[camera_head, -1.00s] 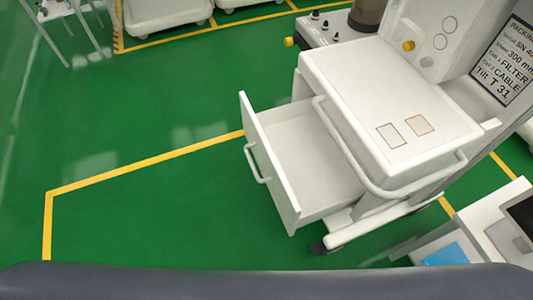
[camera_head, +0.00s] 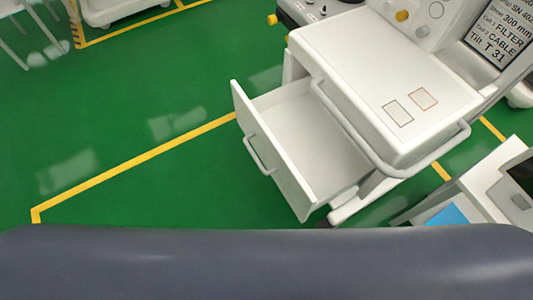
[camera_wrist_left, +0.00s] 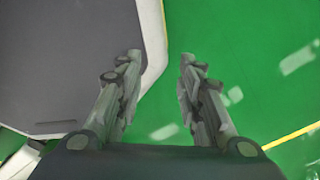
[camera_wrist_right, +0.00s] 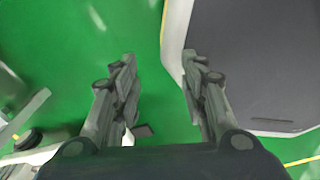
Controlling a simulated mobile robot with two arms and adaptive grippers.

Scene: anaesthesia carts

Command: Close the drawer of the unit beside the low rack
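The white unit (camera_head: 385,75) stands at the upper right in the head view, with a curved grey rail along its front edge. Its drawer (camera_head: 300,150) is pulled well out toward the left and looks empty. The drawer front carries a bar handle (camera_head: 259,157). Neither gripper shows in the head view. My left gripper (camera_wrist_left: 158,85) is open and empty above green floor and the edge of a grey surface. My right gripper (camera_wrist_right: 158,88) is also open and empty, above similar floor and a dark panel. Neither wrist view shows the drawer.
A low white unit with a blue patch (camera_head: 447,216) stands at the lower right, close to the drawer unit. Yellow floor lines (camera_head: 135,160) mark the green floor. The floor left of the drawer is clear. A white wheeled base (camera_head: 112,12) stands at the top left.

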